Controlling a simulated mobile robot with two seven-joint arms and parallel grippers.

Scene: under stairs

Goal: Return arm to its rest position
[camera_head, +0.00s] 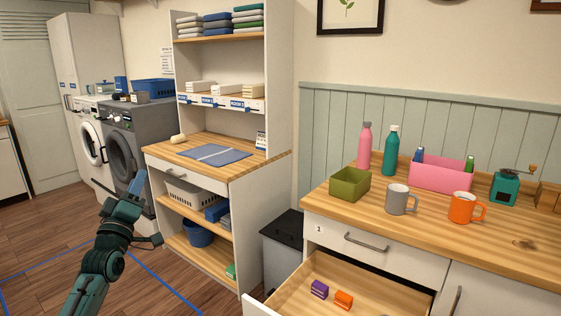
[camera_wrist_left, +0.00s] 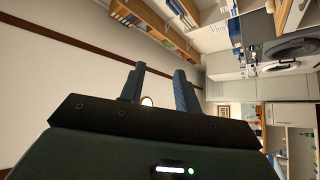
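My left arm (camera_head: 100,262) comes in from the lower left in the head view, dark green and raised over the floor. Its gripper (camera_head: 138,192) points up and is in front of the grey washing machine in the picture, held in free air. In the left wrist view the two blue-grey fingers of the gripper (camera_wrist_left: 160,76) stand apart with nothing between them, so it is open and empty. My right arm and gripper are not in view.
A wooden counter (camera_head: 500,248) with mugs, bottles and boxes stands at right. Below it an open drawer (camera_head: 375,305) holds a purple and an orange item. A shelf unit (camera_head: 235,215) stands in the middle. The floor (camera_head: 40,225) at left has blue lines.

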